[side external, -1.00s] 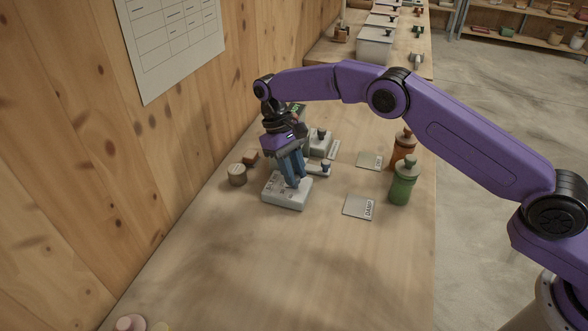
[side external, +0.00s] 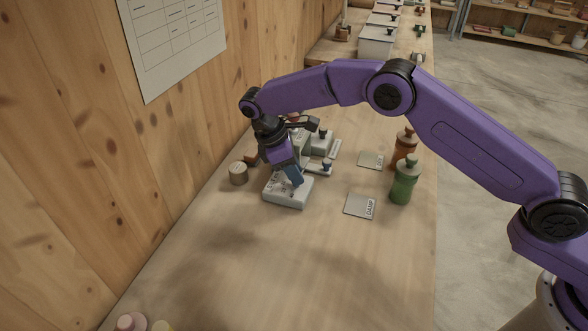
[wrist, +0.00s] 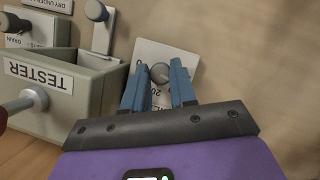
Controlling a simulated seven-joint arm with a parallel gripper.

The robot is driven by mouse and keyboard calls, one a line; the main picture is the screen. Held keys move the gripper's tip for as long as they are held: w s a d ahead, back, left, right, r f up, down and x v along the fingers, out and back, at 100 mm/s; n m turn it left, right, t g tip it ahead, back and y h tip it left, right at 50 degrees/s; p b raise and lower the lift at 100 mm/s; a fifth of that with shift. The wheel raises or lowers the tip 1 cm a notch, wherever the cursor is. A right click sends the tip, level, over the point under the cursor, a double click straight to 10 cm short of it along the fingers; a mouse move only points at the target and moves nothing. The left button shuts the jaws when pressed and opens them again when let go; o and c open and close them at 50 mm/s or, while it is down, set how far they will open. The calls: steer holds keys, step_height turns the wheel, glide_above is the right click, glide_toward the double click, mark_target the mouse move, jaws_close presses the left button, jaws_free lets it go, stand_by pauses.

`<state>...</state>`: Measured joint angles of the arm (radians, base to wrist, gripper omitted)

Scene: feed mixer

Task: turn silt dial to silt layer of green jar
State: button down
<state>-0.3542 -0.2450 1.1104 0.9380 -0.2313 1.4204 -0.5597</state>
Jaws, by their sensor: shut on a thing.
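The green jar (side external: 404,182) stands upright at the right side of the bench, its layers not readable at this size. The white dial block (side external: 287,192) sits left of it; its printed face (wrist: 165,52) also shows in the wrist view, with a "20" partly visible. My gripper (side external: 297,181) is low over the block, its blue fingers shut on the round grey dial knob (wrist: 160,71), one finger on each side. Most of the dial's scale and any pointer are hidden by the fingers.
An orange jar (side external: 404,147) stands behind the green one. Cards lie nearby, one marked DAMP (side external: 360,205). A box marked TESTER (wrist: 92,82) stands close to the dial block. A round wooden piece (side external: 238,174) lies left. The front bench is largely clear.

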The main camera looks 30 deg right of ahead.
steer(key=shift+n+t, duration=0.5)
steer(key=shift+n, duration=0.5)
steer(key=c, duration=0.9)
jaws_free()
steer(key=v, duration=1.2)
